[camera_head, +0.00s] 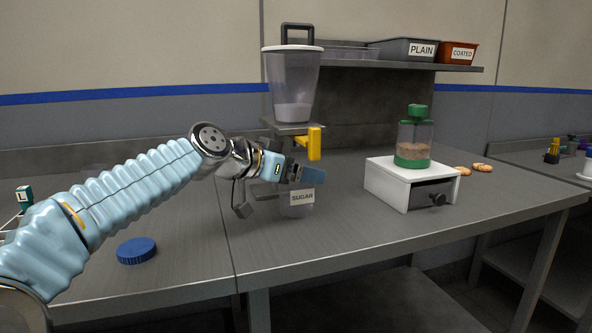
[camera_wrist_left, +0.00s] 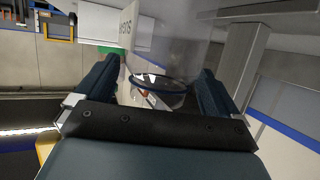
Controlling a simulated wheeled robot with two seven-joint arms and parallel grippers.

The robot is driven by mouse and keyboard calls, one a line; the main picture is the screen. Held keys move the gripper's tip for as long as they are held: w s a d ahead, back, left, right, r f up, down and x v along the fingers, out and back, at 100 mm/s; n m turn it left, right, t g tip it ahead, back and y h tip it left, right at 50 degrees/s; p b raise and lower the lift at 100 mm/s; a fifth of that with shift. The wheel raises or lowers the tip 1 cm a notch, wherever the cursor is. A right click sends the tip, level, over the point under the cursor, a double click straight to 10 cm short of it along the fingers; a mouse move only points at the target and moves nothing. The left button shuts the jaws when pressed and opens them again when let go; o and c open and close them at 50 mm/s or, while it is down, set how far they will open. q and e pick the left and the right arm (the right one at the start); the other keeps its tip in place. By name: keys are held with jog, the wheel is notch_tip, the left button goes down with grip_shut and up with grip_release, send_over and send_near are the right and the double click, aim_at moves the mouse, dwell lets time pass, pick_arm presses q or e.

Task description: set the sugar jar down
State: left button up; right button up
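The sugar jar (camera_head: 300,210) is clear, with a white SUGAR label (camera_head: 302,197). It is upright below the hopper in the head view; I cannot tell whether its base touches the table. My left gripper (camera_head: 307,173) is at the jar's upper part and covers its top. In the left wrist view, the clear jar (camera_wrist_left: 180,45) stands between the two dark fingers of my left gripper (camera_wrist_left: 155,88), which appears shut on it. A dark blue ring shows on the jar there. My right gripper is not in view.
A clear hopper (camera_head: 292,80) on a stand with a yellow lever (camera_head: 314,143) is just above my left gripper. A blue lid (camera_head: 136,250) lies on the table. A white box (camera_head: 386,185) with a green-topped grinder (camera_head: 414,130) stands right. The front-middle table (camera_head: 340,240) is clear.

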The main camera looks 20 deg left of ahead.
pick_arm(q)
jog(key=shift+s+a+r, duration=0.1)
jog(key=shift+r, duration=0.15)
jog(key=b+v, duration=0.1)
jog(key=v, duration=1)
jog(key=shift+s+a+b, duration=0.2)
jog(key=shift+s+b, duration=0.05)
jog(key=shift+b, duration=0.05)
